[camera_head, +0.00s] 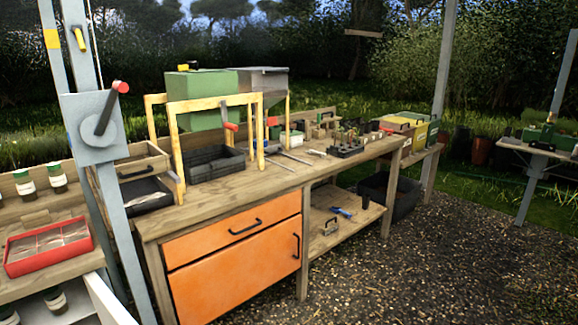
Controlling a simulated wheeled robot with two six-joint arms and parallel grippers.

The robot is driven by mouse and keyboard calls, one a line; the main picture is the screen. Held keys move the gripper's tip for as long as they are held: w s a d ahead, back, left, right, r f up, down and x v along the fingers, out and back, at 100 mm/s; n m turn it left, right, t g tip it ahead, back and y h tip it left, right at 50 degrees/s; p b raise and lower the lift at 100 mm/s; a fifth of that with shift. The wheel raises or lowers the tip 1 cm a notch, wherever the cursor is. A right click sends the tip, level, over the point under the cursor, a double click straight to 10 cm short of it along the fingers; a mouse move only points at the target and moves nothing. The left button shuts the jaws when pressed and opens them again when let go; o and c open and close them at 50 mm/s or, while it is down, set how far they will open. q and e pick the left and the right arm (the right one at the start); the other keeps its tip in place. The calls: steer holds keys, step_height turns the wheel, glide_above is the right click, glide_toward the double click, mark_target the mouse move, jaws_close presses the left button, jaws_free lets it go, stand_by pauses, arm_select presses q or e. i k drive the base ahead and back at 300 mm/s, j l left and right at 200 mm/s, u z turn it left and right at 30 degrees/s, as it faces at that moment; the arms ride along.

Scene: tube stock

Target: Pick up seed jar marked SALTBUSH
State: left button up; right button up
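On a lower level are another jar (55,299) and a partly cut-off jar (8,314). Any lettering on them is too small to read, so I cannot tell which is marked SALTBUSH. Neither of my grippers is in view.
A red divided tray (48,262) sits on the shelf by the jars. A grey post with a crank (95,125) stands between the shelf and a wooden workbench (215,207) with orange doors (240,275). Gravel ground (440,260) at the right is open.

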mark_target(56, 301)
steer(key=u, duration=0.55)
steer(key=i+l+u, duration=0.15)
steer(key=u, duration=0.25)
steer(key=i+l+u, duration=0.15)
steer(key=u, duration=0.25)
steer(key=i+l+u, duration=0.1)
steer(key=l+u, duration=0.2)
steer(key=u, duration=0.15)
steer(key=l+u, duration=0.25)
steer(key=u, duration=0.15)
steer(key=l, duration=0.5)
steer(key=k+l+u, duration=0.15)
steer(key=l, duration=0.8)
steer(key=k, duration=0.25)
steer(key=i+j+z, duration=0.1)
steer(key=j, duration=0.25)
steer(key=i+j, duration=0.1)
steer(key=j, duration=0.25)
steer(key=i+j+z, duration=0.15)
steer(key=j, duration=0.55)
steer(key=i+z, duration=0.05)
